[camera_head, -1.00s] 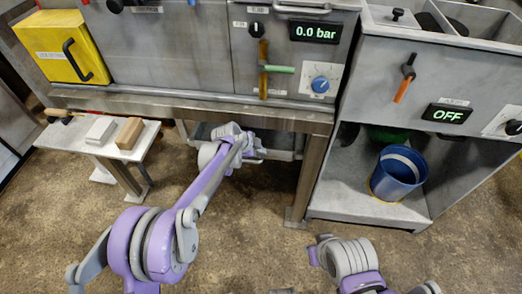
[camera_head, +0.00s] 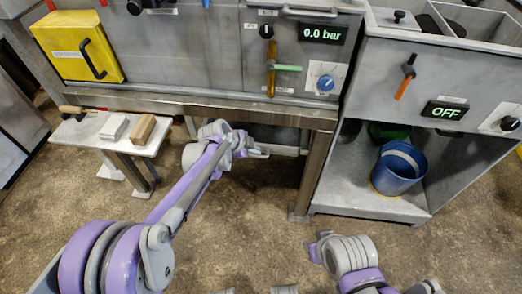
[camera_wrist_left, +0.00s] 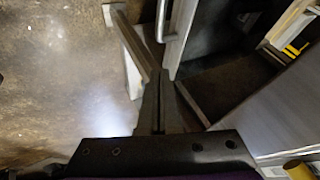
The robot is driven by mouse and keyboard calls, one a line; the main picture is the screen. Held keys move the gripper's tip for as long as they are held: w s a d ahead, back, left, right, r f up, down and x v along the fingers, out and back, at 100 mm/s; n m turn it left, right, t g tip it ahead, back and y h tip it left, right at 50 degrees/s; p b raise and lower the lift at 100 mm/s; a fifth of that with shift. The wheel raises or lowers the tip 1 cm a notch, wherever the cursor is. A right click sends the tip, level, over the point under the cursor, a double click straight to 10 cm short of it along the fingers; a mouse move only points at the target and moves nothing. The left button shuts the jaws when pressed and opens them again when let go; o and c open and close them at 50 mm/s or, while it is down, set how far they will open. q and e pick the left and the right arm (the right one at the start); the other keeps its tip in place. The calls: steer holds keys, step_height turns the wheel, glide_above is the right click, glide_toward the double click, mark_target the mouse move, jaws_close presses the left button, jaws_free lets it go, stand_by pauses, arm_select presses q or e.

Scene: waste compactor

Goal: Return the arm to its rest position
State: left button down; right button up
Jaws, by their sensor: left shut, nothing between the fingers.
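My left arm comes in from the lower left of the head view and reaches toward the space below the compactor bench. My left gripper (camera_head: 262,153) is at its far end, small in this view, in front of the bench's underside. In the left wrist view its dark fingers (camera_wrist_left: 166,92) are together with nothing between them. Part of my right arm (camera_head: 347,262) shows at the bottom of the head view, but its gripper is not visible.
A small side table (camera_head: 85,133) with two blocks (camera_head: 140,128) and a brush-like tool stands at the left. The bench leg (camera_head: 312,175) stands right of my left gripper. A blue bucket (camera_head: 397,170) sits on the right cabinet's lower shelf. Open floor lies in front.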

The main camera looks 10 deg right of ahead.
arm_select(q)
steer(key=shift+s+a+r, duration=0.15)
steer(key=shift+a+r, duration=0.1)
steer(key=shift+r, duration=0.1)
arm_select(e)
steer(key=shift+r, duration=0.1)
